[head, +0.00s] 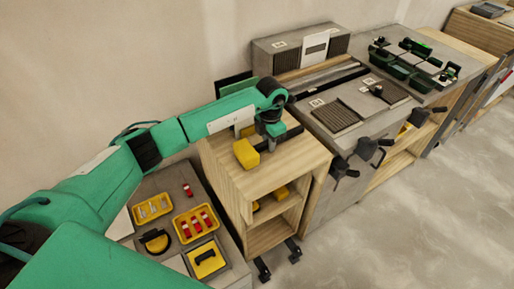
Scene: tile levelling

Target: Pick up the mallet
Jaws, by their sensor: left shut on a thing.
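My left arm reaches in from the left, and its gripper (268,138) is over the top of the wooden cabinet (302,150). It is shut on what looks like the handle of the mallet. The mallet (246,154) shows a blocky yellow head at the lower left of the gripper, near the cabinet's left front edge. I cannot tell whether the mallet touches the cabinet top. My right gripper is not in view.
A grey bench (228,250) at lower left holds yellow trays (196,224) with red items. Yellow objects (281,192) lie on the cabinet's shelf. The floor at right is clear.

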